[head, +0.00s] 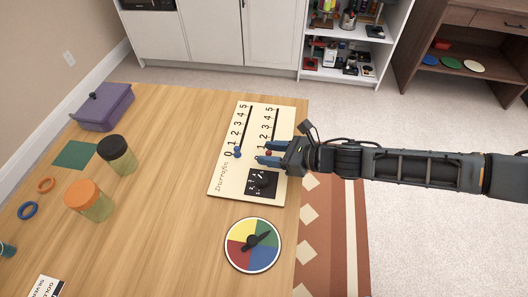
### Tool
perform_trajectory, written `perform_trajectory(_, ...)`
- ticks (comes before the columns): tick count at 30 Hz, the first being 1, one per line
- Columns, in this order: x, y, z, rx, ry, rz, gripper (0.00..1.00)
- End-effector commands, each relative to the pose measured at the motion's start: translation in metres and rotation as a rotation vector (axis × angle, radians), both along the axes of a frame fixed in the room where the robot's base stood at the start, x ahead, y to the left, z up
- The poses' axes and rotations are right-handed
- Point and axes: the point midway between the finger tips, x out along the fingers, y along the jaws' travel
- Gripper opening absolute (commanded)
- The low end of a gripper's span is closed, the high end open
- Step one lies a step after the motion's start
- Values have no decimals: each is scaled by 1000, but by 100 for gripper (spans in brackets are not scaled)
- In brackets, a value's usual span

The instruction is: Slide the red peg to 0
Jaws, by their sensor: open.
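A cream scoreboard (225,180) lies near the table's right edge, with two black slots marked by numbers rising away from me to 5. The red peg (268,153) shows as a small spot low on the right-hand slot, between the fingers of my gripper (262,153). My gripper reaches in from the right, open, with blue fingertips pointing left over the board. I cannot tell whether a finger touches the peg. The fingers hide the low end of the right scale, so the peg's exact number is unclear. A blue peg (238,154) stands beside the 0 of the left scale.
A small black panel (262,183) sits on the board's near end. A coloured spinner (253,245) lies nearer me. Two jars (88,200) (117,155), a purple box (104,107), a green square (75,155) and rings (28,210) are at left. Wooden table is bare between.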

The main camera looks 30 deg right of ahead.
Motion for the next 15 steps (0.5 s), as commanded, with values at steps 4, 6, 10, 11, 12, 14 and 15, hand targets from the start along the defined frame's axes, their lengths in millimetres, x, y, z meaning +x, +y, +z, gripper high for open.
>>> perform_trajectory(4, -18, -16, 9, -3, -1, -1, 45)
perform_trajectory(6, -25, -22, 13, -1, 0, -2, 45)
perform_trajectory(10, -35, -28, 17, 0, 0, 0, 45)
perform_trajectory(11, -36, -29, 18, 1, 1, 1, 45)
perform_trajectory(12, -37, -29, 19, 2, 0, 1, 45)
perform_trajectory(14, -38, -30, 20, 2, 0, 1, 45)
perform_trajectory(15, -38, -30, 20, 1, 1, 1, 45)
